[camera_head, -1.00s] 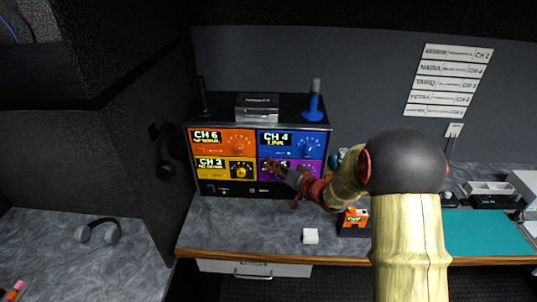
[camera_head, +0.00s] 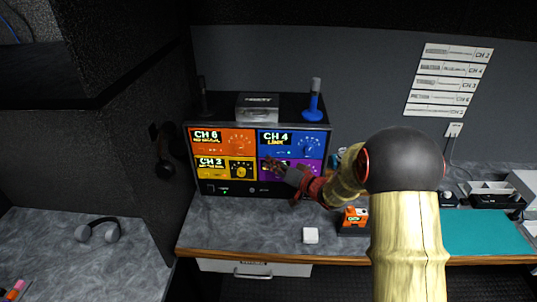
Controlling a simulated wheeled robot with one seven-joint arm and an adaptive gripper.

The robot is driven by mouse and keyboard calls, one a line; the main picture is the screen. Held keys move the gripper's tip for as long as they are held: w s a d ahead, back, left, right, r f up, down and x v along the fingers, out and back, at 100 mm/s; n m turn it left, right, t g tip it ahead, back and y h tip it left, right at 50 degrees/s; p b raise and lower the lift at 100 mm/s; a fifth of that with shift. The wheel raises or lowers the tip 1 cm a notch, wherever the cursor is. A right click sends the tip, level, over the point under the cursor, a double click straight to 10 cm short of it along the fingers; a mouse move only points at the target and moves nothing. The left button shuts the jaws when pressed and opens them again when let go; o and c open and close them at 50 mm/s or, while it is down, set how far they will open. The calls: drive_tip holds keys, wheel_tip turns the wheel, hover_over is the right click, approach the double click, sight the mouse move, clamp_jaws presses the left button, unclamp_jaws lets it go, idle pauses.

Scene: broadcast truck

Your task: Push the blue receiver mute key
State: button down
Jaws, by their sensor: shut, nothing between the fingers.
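The receiver rack (camera_head: 222,188) stands on the desk with four coloured panels: orange CH 6, blue CH 4, yellow CH 3 and purple. The blue receiver (camera_head: 295,151) is at the upper right, with a lit display and a round knob. Its small keys are too small to tell apart.
A small box (camera_head: 257,106) and a blue-based microphone (camera_head: 313,107) stand on the rack. Headphones (camera_head: 97,230) lie at left. The desk (camera_head: 235,228) before the rack is mostly clear.

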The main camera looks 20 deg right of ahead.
drive_tip(key=shift+w, duration=0.15)
idle(0.5)
drive_tip(key=shift+w+d, duration=0.15)
drive_tip(key=shift+w, duration=0.15)
drive_tip(key=shift+p, duration=0.3)
idle(0.3)
drive_tip(key=shift+s, duration=0.5)
drive_tip(key=shift+s+a, duration=0.1)
drive_tip(key=shift+a, duration=0.1)
drive_tip(key=shift+s+a+p, duration=0.2)
drive_tip(key=shift+s+a, duration=0.1)
drive_tip(key=shift+s, duration=0.6)
drive_tip(key=shift+s+a+p, duration=0.15)
drive_tip(key=shift+s+a, duration=0.1)
drive_tip(key=shift+s, duration=0.7)
drive_tip(key=shift+s+a+p, duration=0.2)
drive_tip(key=shift+s+a, duration=0.1)
drive_tip(key=shift+s, duration=0.6)
